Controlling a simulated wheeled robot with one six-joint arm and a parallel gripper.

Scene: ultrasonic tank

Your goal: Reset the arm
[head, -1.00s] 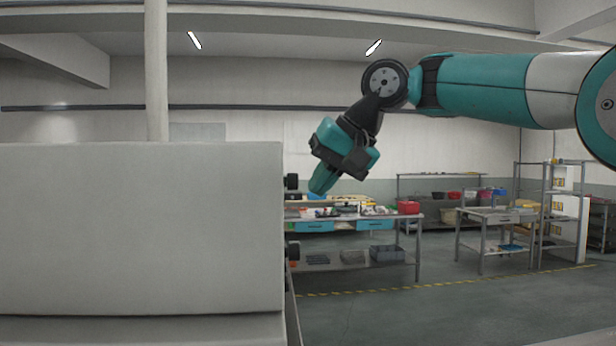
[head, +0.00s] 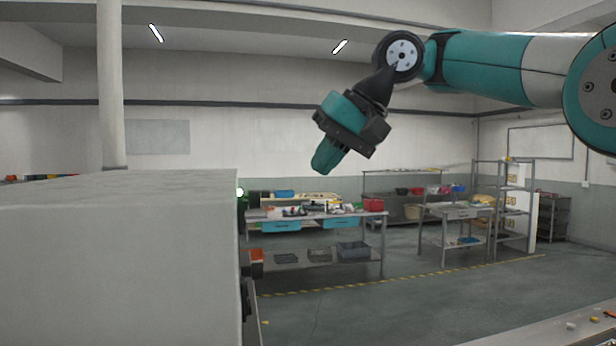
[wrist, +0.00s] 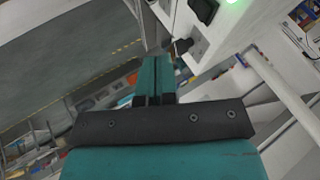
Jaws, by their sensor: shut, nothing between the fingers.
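My arm reaches in from the upper right of the head view, bent at the wrist, with my gripper (head: 326,158) pointing down and to the left in open air. In the wrist view my gripper (wrist: 155,72) shows its two teal fingers together, with only a thin dark line between them. It is shut and empty. A large pale grey box-shaped machine (head: 120,255) fills the lower left of the head view. Its side, with dark fittings and a lit green lamp (wrist: 231,2), shows close by in the wrist view. My gripper is apart from it in the head view.
A workbench (head: 300,216) with blue drawers, bins and small parts stands behind. A second table (head: 455,212) and a metal shelf (head: 500,200) stand to its right. A ledge with small coloured pieces (head: 597,320) is at the lower right. The middle floor is clear.

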